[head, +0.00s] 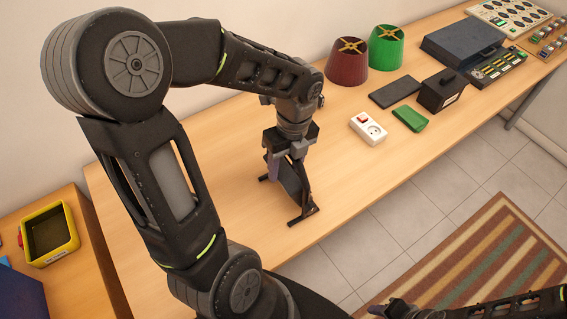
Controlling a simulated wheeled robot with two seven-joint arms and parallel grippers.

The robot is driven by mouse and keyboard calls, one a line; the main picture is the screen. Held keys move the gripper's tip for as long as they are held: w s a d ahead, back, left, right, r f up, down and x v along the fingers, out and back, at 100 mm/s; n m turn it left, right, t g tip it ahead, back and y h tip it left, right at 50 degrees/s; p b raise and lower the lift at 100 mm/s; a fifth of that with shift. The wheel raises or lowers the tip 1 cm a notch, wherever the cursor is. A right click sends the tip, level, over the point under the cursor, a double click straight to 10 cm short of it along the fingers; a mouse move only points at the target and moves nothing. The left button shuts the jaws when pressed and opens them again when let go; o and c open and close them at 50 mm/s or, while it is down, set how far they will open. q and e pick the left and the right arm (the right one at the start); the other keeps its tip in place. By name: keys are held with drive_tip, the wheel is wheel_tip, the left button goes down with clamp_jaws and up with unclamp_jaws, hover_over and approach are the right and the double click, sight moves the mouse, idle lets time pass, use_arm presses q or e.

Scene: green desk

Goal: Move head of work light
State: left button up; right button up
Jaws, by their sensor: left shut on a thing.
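The work light (292,184) is a dark, flat-headed lamp on a low stand. It stands on the wooden desk, near the front edge, in the middle of the head view. The stand's feet rest on the desk. My left gripper (284,152) points down from above and is shut on the upper part of the lamp's head, which is tilted. The gripper hides part of the head's top. My right arm shows at the bottom right, with its end (392,309) low in the picture, away from the lamp; its jaws cannot be made out.
Right of the lamp on the desk (225,215) are a white socket box (368,129), a green item (410,118), a black box (441,91) and a dark flat pad (394,92). Red (347,66) and green (386,48) shades stand behind. A yellow bin (49,234) is at left.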

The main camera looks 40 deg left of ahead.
use_arm(q)
drive_tip(key=shift+w+d+g+y+p, duration=0.1)
drive_tip(key=shift+w+g+y+p, duration=0.2)
drive_tip(key=shift+g+p, duration=0.35)
drive_tip(key=o, duration=1.4)
drive_tip(key=shift+v, duration=3.9)
drive_tip(key=shift+c, duration=0.2)
